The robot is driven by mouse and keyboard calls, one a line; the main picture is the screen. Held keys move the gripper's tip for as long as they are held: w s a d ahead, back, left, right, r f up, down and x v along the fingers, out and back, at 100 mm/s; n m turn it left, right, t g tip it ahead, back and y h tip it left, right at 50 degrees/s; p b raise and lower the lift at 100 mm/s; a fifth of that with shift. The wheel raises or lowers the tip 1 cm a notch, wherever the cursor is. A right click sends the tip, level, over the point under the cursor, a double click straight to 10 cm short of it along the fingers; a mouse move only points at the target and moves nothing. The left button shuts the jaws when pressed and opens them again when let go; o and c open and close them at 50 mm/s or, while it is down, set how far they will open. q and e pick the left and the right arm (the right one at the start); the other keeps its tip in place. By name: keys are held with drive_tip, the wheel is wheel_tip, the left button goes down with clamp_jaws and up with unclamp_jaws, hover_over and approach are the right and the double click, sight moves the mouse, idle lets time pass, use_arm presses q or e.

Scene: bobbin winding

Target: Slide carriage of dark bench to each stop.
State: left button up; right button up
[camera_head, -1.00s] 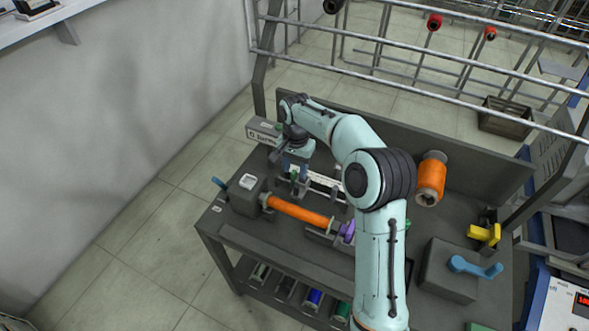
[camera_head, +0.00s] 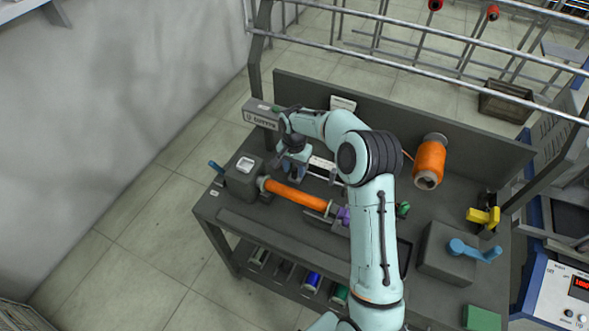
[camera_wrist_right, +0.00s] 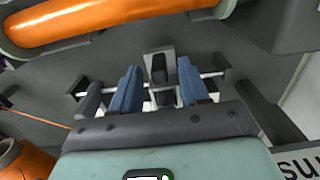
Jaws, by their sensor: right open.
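The dark bench (camera_head: 225,222) carries a motor block and an orange-wound shaft (camera_head: 297,194) on its left side. A thin rod (camera_wrist_right: 212,75) runs beside the shaft, with dark bracket-like pieces near both ends. The grey carriage (camera_wrist_right: 160,65) sits at the rod in the right wrist view; in the head view the gripper mostly hides it. My right gripper (camera_head: 293,174) is low over the rod. Its blue fingers (camera_wrist_right: 158,82) are apart, one on each side of the carriage. I cannot tell whether they touch it. My left gripper is not in view.
A large orange spool (camera_head: 430,160) stands behind my right arm. A grey box with a blue handle (camera_head: 475,249) and a yellow part (camera_head: 483,216) are at the right. The labelled box (camera_head: 261,113) is close behind the gripper. Several bobbins lie on the lower shelf.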

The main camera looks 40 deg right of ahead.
drive_tip(key=shift+f, duration=0.45)
drive_tip(key=shift+c, duration=0.3)
clamp_jaws()
drive_tip(key=s, duration=0.1)
drive_tip(key=s+d+b, duration=0.1)
drive_tip(key=s+b, duration=0.1)
drive_tip(key=shift+d+f, duration=0.35)
drive_tip(key=shift+d, duration=0.05)
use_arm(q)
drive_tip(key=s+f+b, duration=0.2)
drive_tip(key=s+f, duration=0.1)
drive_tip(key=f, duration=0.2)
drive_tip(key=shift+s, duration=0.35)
use_arm(e)
drive_tip(key=s, duration=0.1)
drive_tip(key=s+d, duration=0.1)
drive_tip(key=s, duration=0.1)
drive_tip(key=s+d, duration=0.1)
drive_tip(key=shift+s+d+r, duration=0.15)
drive_tip(key=shift+s+r, duration=0.2)
drive_tip(key=shift+s, duration=0.05)
drive_tip(key=shift+o, duration=0.3)
unclamp_jaws()
